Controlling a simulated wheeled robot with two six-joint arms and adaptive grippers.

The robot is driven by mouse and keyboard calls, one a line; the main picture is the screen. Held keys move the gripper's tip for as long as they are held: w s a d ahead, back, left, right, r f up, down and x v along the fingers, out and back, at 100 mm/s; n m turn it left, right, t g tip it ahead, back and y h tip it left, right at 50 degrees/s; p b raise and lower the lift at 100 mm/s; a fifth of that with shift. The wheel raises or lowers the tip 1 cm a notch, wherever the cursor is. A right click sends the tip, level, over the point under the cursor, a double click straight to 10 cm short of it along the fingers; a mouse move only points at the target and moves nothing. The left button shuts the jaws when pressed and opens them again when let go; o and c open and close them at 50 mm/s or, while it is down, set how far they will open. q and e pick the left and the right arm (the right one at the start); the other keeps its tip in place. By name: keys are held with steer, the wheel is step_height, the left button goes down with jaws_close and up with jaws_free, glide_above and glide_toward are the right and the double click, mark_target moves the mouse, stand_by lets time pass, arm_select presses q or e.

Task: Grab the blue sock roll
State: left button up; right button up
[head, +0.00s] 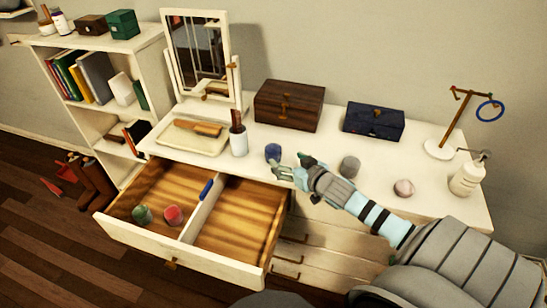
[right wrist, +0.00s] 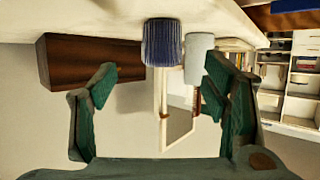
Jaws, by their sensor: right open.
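In the right wrist view, which looks upside down, the blue sock roll (right wrist: 162,42) shows ahead between the spread green-padded fingers (right wrist: 160,78). Nothing is between the pads, and the roll appears to be beyond the fingertips. My left gripper is not in view.
The open drawer (head: 133,238) below holds a green roll (head: 141,214) and a red roll (head: 172,215). A white cup (head: 239,144), wooden box (head: 289,105) and dark blue box (head: 373,121) stand behind.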

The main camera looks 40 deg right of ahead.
mark_target(277, 155)
steer(key=b+x, duration=0.2)
steer(key=x, duration=0.6)
steer(key=shift+w+a+b, duration=0.1)
steer(key=shift+w+b, duration=0.2)
steer(key=shift+s+r, duration=0.1)
steer(key=c, duration=1.3)
